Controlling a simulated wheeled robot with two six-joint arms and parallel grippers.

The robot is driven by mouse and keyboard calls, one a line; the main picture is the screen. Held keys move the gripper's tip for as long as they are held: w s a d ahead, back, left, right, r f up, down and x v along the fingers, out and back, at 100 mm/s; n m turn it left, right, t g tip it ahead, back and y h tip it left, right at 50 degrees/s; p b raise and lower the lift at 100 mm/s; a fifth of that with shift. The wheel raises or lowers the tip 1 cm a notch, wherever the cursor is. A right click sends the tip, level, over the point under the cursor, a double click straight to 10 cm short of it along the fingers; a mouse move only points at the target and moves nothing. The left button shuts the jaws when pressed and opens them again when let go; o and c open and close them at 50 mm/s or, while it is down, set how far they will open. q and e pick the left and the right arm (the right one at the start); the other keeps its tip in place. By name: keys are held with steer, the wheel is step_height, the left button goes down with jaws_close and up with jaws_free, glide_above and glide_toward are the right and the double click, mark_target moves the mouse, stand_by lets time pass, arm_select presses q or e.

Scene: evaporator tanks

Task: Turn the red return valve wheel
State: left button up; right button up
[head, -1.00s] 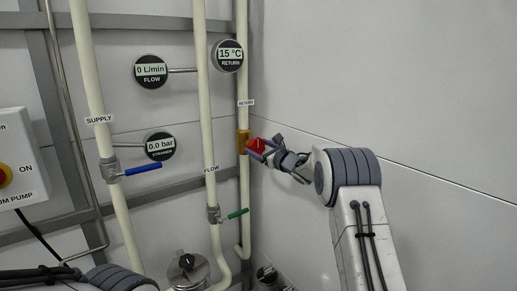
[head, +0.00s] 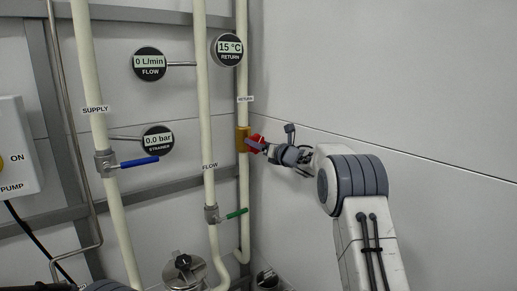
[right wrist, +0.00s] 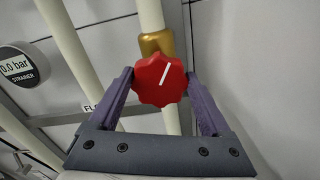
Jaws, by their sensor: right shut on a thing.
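The red return valve wheel (head: 256,143) sits on a brass valve body (head: 243,139) on the return pipe, next to the corner of the wall. In the right wrist view the wheel (right wrist: 159,80) is a scalloped red knob with a white line, tilted a little right of upright. My right gripper (head: 262,145) is shut on the wheel, one purple finger on each side in the wrist view (right wrist: 158,84). My left gripper is out of view.
A blue lever (head: 139,162) is on the supply pipe and a green lever (head: 237,213) on the flow pipe, both left of the wheel. Gauges read 0 L/min (head: 149,64), 0.0 bar (head: 158,139) and 15 °C (head: 228,49). The wall on the right is bare.

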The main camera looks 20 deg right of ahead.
steer(key=shift+d+m, duration=0.1)
steer(key=shift+m, duration=0.4)
steer(key=o, duration=1.2)
steer(key=shift+b+v, duration=2.65)
steer(key=shift+v, duration=2.6)
